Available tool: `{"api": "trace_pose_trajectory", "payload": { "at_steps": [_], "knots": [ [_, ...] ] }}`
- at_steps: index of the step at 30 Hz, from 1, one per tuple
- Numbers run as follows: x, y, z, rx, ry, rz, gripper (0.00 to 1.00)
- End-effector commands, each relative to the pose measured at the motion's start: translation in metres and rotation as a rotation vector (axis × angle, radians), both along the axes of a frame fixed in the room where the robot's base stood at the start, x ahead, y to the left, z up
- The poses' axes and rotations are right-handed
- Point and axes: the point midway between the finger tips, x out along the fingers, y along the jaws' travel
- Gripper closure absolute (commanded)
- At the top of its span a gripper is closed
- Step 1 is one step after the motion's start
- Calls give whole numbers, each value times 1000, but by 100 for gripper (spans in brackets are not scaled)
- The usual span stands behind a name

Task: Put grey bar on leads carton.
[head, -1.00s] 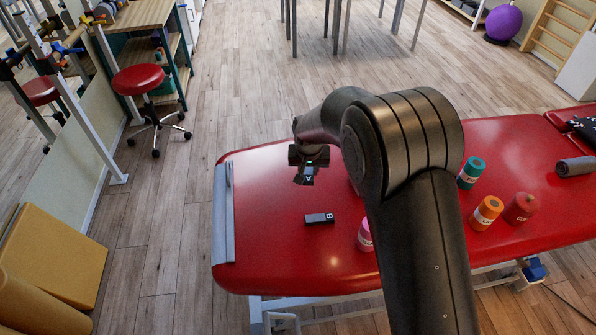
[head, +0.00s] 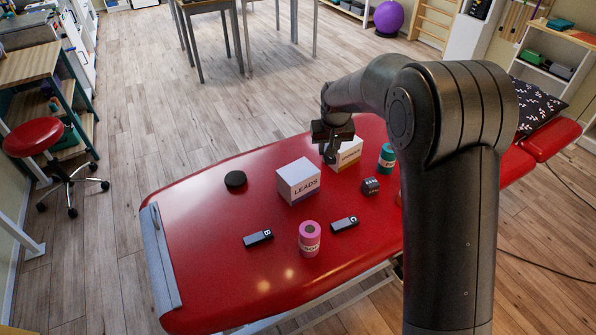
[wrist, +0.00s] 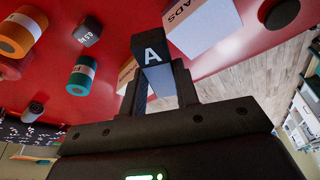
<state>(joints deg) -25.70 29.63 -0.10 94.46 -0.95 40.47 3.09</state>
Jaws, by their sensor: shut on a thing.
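My gripper (head: 330,150) is shut on a grey bar with a black end marked A (wrist: 152,50), seen between the fingers in the wrist view. In the head view the bar is mostly hidden by the gripper. The leads carton (head: 299,183) is a white box with a purple lower edge, standing on the red couch. It also shows in the wrist view (wrist: 203,24). In the head view my gripper is behind and to the right of it, in front of a second carton (head: 348,153). The bar appears apart from the leads carton.
The red couch (head: 210,265) bears bars marked B (head: 258,238) and C (head: 345,224), a pink roll (head: 309,240), a black disc (head: 235,179), a small dark block (head: 370,186) and a teal roll (head: 386,158). The couch's left end is clear.

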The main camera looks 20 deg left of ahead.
Motion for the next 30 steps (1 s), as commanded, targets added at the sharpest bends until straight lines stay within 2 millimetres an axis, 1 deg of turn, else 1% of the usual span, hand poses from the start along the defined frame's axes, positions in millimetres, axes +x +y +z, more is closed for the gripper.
{"api": "trace_pose_trajectory", "payload": {
  "at_steps": [1,3,6,8,18,21,25,28,30],
  "knots": [
    [4,-9,3,1,-2,-8,94],
    [6,-16,6,1,-2,-12,94],
    [8,-16,4,0,-1,-14,94],
    [8,-8,0,-1,0,-12,94],
    [9,67,-46,-2,-1,-11,94],
    [10,83,-55,-1,-2,-12,94],
    [10,93,-61,-1,-1,-14,94],
    [10,95,-66,-1,-1,-14,94],
    [10,95,-74,-3,1,-15,94]
  ]
}}
